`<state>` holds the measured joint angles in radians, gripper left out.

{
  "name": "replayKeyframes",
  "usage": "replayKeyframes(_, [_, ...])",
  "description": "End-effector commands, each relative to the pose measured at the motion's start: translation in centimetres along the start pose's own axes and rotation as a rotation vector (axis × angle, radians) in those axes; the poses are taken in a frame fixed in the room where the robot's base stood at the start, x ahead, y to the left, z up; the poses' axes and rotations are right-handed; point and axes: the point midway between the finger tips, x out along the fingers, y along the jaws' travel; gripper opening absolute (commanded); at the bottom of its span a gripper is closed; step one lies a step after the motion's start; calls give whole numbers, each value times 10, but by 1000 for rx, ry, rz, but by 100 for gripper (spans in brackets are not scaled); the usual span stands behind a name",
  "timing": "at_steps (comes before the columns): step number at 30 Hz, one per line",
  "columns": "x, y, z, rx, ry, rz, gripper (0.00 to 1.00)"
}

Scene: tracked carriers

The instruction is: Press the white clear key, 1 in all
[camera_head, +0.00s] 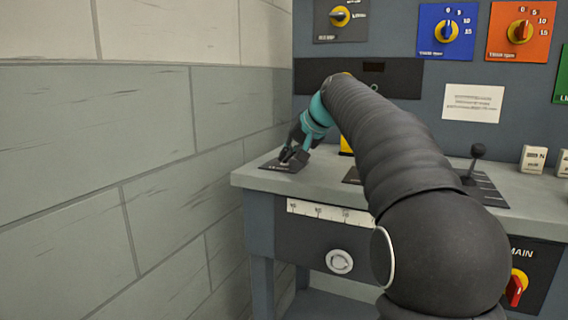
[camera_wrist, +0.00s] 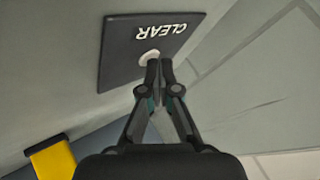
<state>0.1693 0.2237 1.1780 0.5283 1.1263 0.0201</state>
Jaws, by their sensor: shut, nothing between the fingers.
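The white clear key (camera_wrist: 149,56) is a small round button on a dark plate (camera_wrist: 122,62) marked CLEAR in the wrist view. My gripper (camera_wrist: 160,66) is shut and empty, with its fingertips right at the key's lower right edge and covering part of it. I cannot tell whether the tips touch the key. In the head view my gripper (camera_head: 287,156) points down over the dark plate (camera_head: 270,165) at the left end of the grey desk (camera_head: 330,180). The key itself is hidden there.
A grey block wall (camera_head: 150,160) stands close on the left. A yellow part (camera_head: 346,146) shows behind my arm, and also in the wrist view (camera_wrist: 52,160). A black lever (camera_head: 474,165) and white blocks (camera_head: 533,158) stand to the right. Rotary knobs line the upright panel.

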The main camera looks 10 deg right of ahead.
Motion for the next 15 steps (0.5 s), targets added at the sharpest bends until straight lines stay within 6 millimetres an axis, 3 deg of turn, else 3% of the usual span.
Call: replayKeyframes(15, [-8, -6, -6, 0, -2, 0, 0])
